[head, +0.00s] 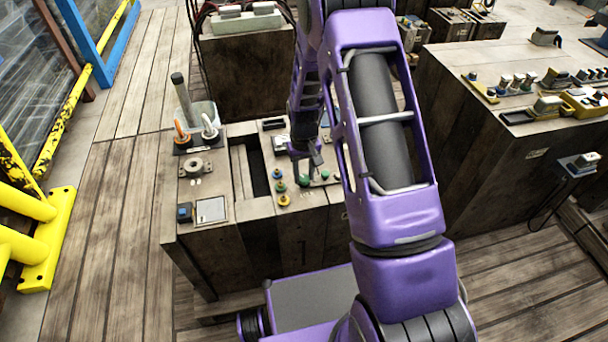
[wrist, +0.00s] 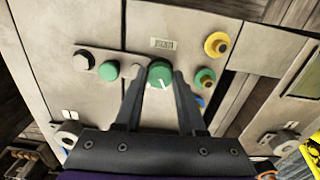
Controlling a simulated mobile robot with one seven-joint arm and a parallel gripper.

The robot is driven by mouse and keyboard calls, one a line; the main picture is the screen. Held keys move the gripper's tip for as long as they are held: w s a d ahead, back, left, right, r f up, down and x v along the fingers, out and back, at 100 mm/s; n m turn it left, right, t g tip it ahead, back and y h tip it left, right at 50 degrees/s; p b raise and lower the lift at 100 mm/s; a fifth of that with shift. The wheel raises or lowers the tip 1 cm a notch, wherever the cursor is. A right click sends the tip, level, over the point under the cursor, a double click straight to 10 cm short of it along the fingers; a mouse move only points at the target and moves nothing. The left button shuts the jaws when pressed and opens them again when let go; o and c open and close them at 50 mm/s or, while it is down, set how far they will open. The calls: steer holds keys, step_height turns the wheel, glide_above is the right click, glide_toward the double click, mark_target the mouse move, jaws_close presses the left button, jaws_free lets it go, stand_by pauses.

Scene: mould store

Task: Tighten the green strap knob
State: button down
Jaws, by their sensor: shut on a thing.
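A round green knob (wrist: 161,74) with a white pointer line stands on the pale panel, with a small label plate (wrist: 163,43) just beyond it. My gripper (wrist: 158,68) has one finger on each side of this knob and is shut on it. The white line points downward, slightly to the right, in the wrist view. In the head view my gripper (head: 305,169) points down at the right part of the console top; the knob is small there and partly hidden by the fingers.
A dark slot (head: 254,165) cuts the console (head: 215,240). A yellow guard rail (head: 45,235) stands left.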

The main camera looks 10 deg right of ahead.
mark_target(304, 177)
steer(key=m, duration=0.4)
steer(key=shift+m, duration=0.4)
stand_by(0.4)
steer(key=c, duration=0.5)
jaws_free()
step_height(304, 177, up, 17)
steer(key=p, duration=0.2)
steer(key=shift+r, duration=0.2)
steer(key=shift+r+p, duration=0.1)
steer(key=shift+p, duration=0.2)
